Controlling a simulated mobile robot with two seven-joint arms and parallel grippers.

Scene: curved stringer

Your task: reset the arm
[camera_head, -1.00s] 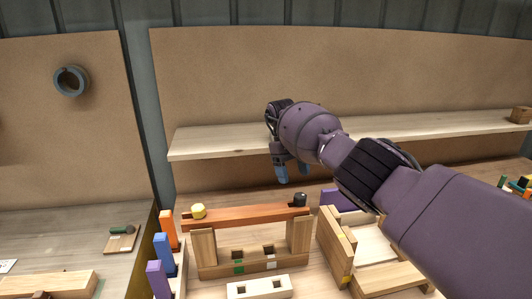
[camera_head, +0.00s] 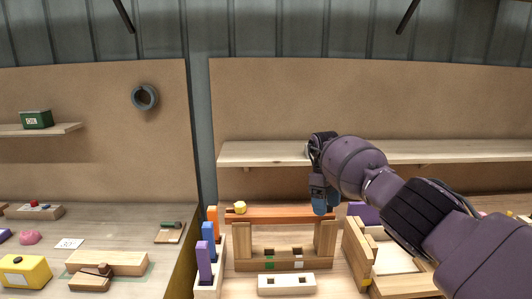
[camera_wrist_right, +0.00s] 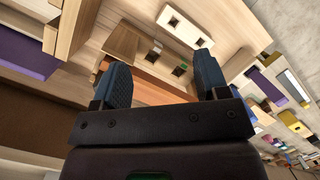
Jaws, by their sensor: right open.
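My right gripper (camera_head: 322,205) is above the right end of a reddish-brown curved bar (camera_head: 280,216). Its fingers point down; the dark knob at that end is hidden behind them. I cannot tell whether the fingers touch the bar. My left gripper is not in view.
A rack with orange, blue and purple blocks (camera_head: 204,262) stands left of the frame. A slotted pale block (camera_head: 286,283) lies in front. A wooden box-like fixture (camera_head: 357,250) stands right. A long shelf (camera_head: 265,154) runs behind my gripper.

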